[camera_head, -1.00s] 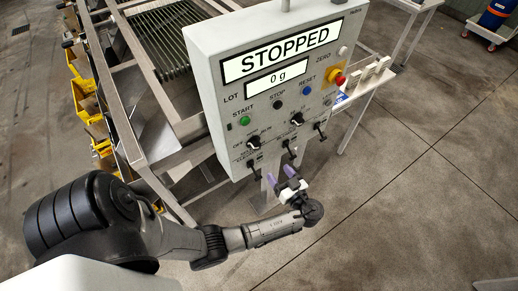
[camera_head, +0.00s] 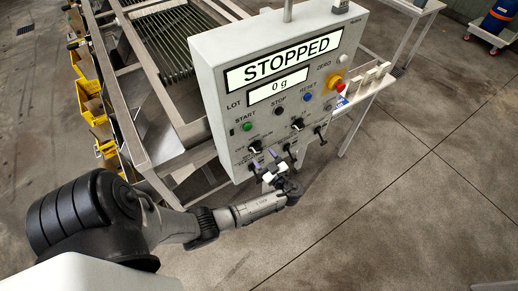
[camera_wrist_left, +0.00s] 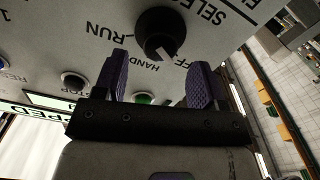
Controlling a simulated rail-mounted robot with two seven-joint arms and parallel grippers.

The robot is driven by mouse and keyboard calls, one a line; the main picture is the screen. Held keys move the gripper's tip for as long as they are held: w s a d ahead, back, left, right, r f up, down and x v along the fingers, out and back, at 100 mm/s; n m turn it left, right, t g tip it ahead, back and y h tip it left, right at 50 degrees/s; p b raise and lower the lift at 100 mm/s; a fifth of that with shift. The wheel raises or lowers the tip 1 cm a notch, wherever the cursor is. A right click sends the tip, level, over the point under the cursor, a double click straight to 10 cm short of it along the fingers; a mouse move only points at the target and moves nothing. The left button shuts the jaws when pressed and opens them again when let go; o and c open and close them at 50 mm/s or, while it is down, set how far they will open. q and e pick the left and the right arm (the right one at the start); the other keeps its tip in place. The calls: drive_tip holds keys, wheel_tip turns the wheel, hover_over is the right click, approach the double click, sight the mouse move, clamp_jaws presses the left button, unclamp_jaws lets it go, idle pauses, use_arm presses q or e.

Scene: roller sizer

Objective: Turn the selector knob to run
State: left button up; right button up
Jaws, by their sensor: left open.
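The control panel (camera_head: 212,95) shows STOPPED on its upper display. The selector knob (camera_head: 255,147) is black and sits at the lower left of the panel, below the green START button. It shows larger in the wrist view (camera_wrist_left: 158,32), where its white pointer mark lies near the OFF and HAND labels, away from RUN. My left gripper (camera_head: 266,160) is open, its purple fingers just below the knob in the head view. In the wrist view, the fingers (camera_wrist_left: 160,72) stand apart with the knob beyond their tips. Nothing is between them. My right gripper is out of view.
A second black knob (camera_head: 297,124) sits to the right. START (camera_head: 247,126), STOP (camera_head: 279,111) and RESET (camera_head: 308,97) buttons are above. A red emergency button (camera_head: 339,87) is at the right edge. Several toggle switches line the panel's bottom, close to my fingers.

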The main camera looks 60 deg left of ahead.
sight(259, 152)
use_arm(q)
drive_tip(key=shift+s+a+p, duration=0.15)
drive_tip(key=shift+a+p, duration=0.25)
drive_tip(key=shift+a, duration=1.6)
drive_tip(key=c, duration=0.9)
